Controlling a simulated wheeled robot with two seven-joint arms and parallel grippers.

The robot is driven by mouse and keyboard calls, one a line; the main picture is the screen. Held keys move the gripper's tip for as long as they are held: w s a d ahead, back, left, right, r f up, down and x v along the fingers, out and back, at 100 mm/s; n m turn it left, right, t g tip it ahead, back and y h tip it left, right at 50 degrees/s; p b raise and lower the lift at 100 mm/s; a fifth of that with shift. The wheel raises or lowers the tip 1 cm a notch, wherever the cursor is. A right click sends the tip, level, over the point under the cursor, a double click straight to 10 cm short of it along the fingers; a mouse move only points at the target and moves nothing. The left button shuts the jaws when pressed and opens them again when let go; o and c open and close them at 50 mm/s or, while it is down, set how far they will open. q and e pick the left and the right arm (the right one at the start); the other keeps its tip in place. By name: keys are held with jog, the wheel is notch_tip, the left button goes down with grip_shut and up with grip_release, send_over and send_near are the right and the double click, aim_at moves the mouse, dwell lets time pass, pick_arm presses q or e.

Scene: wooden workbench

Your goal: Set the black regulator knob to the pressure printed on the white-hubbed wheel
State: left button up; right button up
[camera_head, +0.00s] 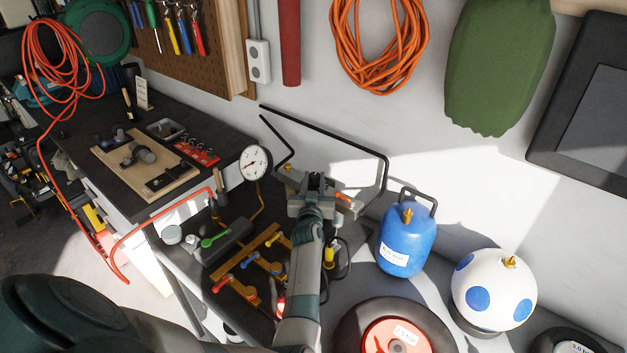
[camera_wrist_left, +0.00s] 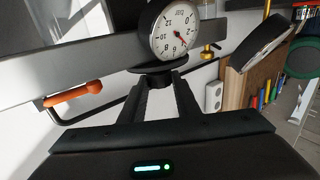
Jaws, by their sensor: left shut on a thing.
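My left gripper (camera_head: 318,178) is at the pipework near the wall, below the black frame. In the left wrist view its fingers (camera_wrist_left: 160,84) are shut on the black regulator knob (camera_wrist_left: 158,74), a dark disc under a small round gauge. That gauge (camera_wrist_left: 178,34) is white with a red needle and appears upside down; its exact reading is unclear. The knob is not distinct in the head view. A wheel (camera_head: 567,335) at the lower right edge is cut off; its pale label seems to read 3.0 bar. A red-hubbed wheel (camera_head: 348,325) carries another label. My right gripper is out of view.
A larger gauge (camera_head: 255,163) stands on a brass pipe left of my gripper. A blue tank (camera_head: 400,245) and a white-and-blue ball (camera_head: 490,290) stand to the right. Brass valves with coloured levers (camera_head: 243,262) lie left of my forearm. An orange lever (camera_wrist_left: 72,93) sits beside the fingers.

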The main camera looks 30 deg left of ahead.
pick_arm(q)
jog(key=shift+r+y, duration=0.1)
jog(key=shift+y, duration=0.2)
jog(key=o, duration=1)
jog(key=shift+o, duration=0.2)
jog(key=shift+s, duration=0.1)
